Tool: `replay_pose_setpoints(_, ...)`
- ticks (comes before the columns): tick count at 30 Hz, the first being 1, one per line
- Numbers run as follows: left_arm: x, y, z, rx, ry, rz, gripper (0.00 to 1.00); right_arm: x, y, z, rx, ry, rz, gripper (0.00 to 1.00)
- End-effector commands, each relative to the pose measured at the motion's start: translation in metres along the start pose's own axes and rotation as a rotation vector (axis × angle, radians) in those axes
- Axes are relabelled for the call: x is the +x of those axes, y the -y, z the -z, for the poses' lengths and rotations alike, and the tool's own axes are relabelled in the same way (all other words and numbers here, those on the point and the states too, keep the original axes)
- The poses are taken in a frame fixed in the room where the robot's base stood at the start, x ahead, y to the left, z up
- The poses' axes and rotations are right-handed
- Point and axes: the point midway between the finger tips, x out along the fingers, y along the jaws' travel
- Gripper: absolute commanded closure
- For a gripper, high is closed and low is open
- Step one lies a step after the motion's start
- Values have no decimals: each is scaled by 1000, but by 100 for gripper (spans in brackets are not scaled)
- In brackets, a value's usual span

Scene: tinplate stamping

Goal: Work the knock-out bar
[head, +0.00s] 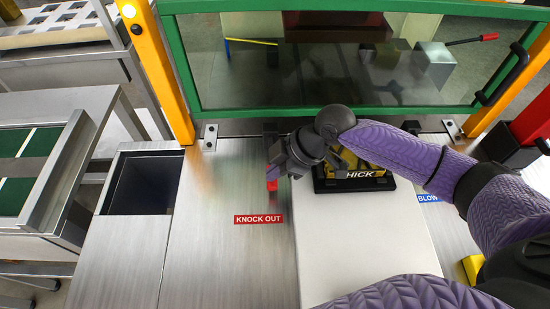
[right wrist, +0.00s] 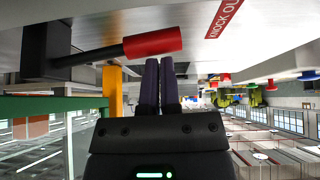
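The knock-out bar has a red grip (head: 272,185) on a dark stem, standing at the steel bench just above the red KNOCK OUT label (head: 258,219). In the right wrist view the red grip (right wrist: 153,43) lies across the picture, its dark rod running left to a black block (right wrist: 46,50). My right gripper (head: 277,172) is at the bar in the head view and partly covers it. In the right wrist view its two fingers (right wrist: 160,62) are together with nothing between them, tips close to the grip's edge. I cannot tell whether they touch. My left gripper is out of view.
A green-framed clear guard (head: 330,110) stands behind the bench, with an orange post (head: 160,70) at its left. A black unit marked HICK (head: 358,176) is right of the bar, partly behind my arm. An open dark chute (head: 143,185) is at left. Bench front is clear.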

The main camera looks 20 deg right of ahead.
Motion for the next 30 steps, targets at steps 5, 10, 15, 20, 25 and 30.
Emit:
replay_pose_setpoints(5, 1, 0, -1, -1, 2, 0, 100, 1, 1, -1, 1, 2, 3, 100)
replay_pose_setpoints(10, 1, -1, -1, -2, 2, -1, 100, 1, 1, -1, 1, 3, 4, 100)
replay_pose_setpoints(15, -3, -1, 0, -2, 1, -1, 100, -1, 1, 1, 1, 3, 4, 100)
replay_pose_setpoints(20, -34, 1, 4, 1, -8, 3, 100, -22, 5, 21, 1, 2, 1, 100)
replay_pose_setpoints(25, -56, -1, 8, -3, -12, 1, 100, -51, 9, 31, 6, 3, -5, 100)
replay_pose_setpoints(30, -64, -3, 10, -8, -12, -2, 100, -90, 12, 30, 5, 4, -5, 100)
